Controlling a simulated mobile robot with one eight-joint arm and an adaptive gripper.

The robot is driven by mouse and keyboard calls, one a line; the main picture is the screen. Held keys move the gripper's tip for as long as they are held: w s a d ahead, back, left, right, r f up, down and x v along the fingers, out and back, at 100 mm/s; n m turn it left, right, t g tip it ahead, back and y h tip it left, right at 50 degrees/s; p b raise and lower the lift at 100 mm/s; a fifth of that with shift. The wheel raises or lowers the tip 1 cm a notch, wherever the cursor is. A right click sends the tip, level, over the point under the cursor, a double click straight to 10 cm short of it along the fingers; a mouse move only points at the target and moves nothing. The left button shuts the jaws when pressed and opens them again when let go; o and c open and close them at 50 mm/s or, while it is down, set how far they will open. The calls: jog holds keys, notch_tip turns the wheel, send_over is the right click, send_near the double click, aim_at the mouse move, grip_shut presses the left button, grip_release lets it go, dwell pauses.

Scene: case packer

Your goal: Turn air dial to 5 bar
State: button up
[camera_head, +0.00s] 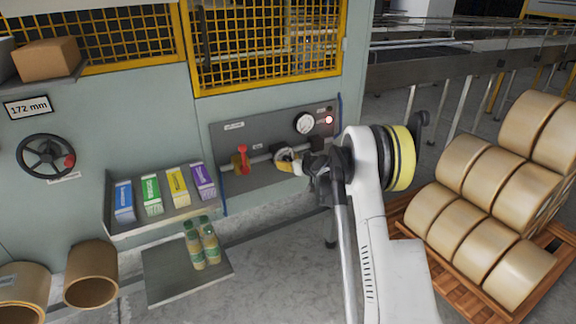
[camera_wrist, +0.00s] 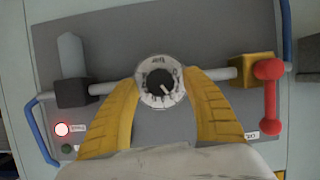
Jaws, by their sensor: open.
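The air dial (camera_wrist: 160,88) is a round white scale with a black knob in the middle, on a pipe across a grey panel. A pale mark on the knob points to the lower right in the wrist view; the scale figures are too small to read. The dial also shows in the head view (camera_head: 284,155), partly hidden by my gripper. My gripper (camera_head: 291,165) is open in front of the panel. In the wrist view its two yellow fingers (camera_wrist: 161,98) stand either side of the dial. I cannot tell whether they touch it.
A red lever (camera_head: 243,160) on a yellow block is left of the dial. A round gauge (camera_head: 305,123) and a lit red lamp (camera_head: 329,119) sit above. A shelf of coloured cartons (camera_head: 151,195) is further left; stacked rolls (camera_head: 490,200) stand right.

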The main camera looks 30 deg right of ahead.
jog(key=shift+w+f, duration=0.15)
jog(key=shift+w, duration=0.3)
jog(key=c, duration=1.2)
jog(key=m+y, duration=0.3)
jog(key=m, duration=0.1)
jog(key=shift+d, duration=0.1)
jog(key=m+t+y, duration=0.1)
jog(key=m+y, duration=0.1)
jog(key=m, duration=0.2)
